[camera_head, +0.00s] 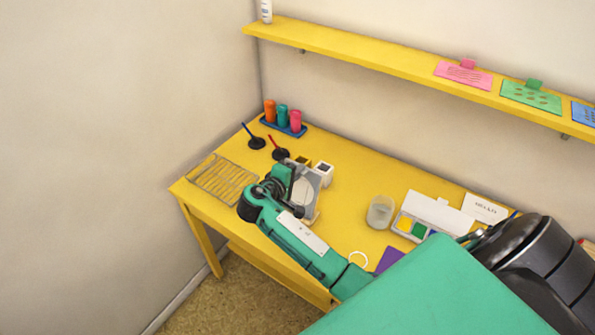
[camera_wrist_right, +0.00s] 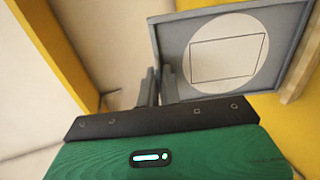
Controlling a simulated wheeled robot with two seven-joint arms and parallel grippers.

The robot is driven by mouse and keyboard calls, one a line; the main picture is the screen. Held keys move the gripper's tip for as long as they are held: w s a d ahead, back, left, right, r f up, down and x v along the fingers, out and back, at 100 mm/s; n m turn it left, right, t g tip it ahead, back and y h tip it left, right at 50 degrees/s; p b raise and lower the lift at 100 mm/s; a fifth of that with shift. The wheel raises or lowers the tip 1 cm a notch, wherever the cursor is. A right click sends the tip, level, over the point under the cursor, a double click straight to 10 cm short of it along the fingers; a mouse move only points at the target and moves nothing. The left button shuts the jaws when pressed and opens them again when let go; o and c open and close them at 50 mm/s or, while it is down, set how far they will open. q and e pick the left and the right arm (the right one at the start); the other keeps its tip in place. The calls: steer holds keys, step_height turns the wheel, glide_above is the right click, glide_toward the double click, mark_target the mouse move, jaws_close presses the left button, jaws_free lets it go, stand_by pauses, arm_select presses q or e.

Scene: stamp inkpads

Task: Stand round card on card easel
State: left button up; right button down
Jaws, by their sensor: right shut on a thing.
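The round card (camera_wrist_right: 228,50) is white with a thin dark rectangle outline, and it stands against the grey board of the card easel (camera_wrist_right: 176,35) in the right wrist view. The fingertips are close together, and the card's lower edge is near the board's bottom. My left gripper is not in view.
Small blocks (camera_head: 323,173) stand just behind the easel. A wire rack (camera_head: 222,180) lies to the left on the yellow table (camera_head: 350,180). Between easel and cup the table is clear.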

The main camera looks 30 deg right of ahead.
steer(key=c, duration=1.5)
jaws_free()
steer(key=shift+b+v, duration=1.4)
steer(key=shift+v, duration=5.5)
